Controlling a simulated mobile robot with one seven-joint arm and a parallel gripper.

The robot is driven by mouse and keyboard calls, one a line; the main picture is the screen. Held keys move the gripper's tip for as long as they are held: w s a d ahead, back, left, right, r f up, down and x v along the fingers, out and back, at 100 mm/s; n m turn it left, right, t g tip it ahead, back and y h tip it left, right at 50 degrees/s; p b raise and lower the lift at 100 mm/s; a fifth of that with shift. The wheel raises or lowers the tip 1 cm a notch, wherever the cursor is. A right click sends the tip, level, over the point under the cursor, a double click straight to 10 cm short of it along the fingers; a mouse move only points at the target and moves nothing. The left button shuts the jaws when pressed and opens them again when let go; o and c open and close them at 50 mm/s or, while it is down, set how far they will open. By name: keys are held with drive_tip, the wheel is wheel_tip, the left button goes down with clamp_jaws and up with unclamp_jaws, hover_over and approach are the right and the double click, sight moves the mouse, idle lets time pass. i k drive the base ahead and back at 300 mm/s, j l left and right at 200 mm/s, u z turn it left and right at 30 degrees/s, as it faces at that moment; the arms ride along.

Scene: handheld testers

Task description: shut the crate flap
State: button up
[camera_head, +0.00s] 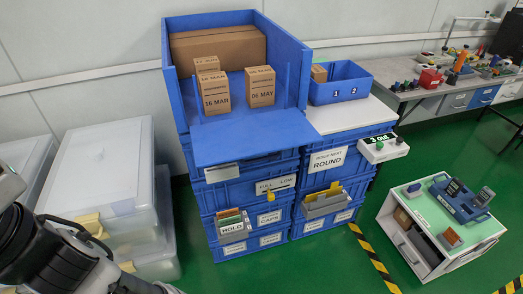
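The top blue crate (294,45) stands open at the front on a stack of blue crates. Its flap (255,138) is lowered and sticks out flat toward me, with nothing lying on it. Inside are small cardboard boxes, one marked 16 MAR (215,93) and one marked 06 MAY (260,87), with another behind the first. A long carton (220,48) lies at the back. Part of my arm shows at the lower left, apart from the crate. My gripper's fingertips are not visible.
A blue bin (340,90) marked 1 and 2 stands on a white top right of the crate. Clear plastic boxes (105,170) stand at the left. A white cart (445,225) with handheld devices stands at the right. Green floor lies between the stack and the cart.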

sight(220, 142)
drive_tip(key=i+j+z, duration=0.1)
drive_tip(key=j+z, duration=0.25)
drive_tip(key=j, duration=1.1)
drive_tip(key=j+z, duration=0.35)
drive_tip(key=j, duration=1.1)
drive_tip(key=i+j, duration=0.2)
drive_tip(key=i, duration=0.2)
drive_tip(key=z, duration=0.05)
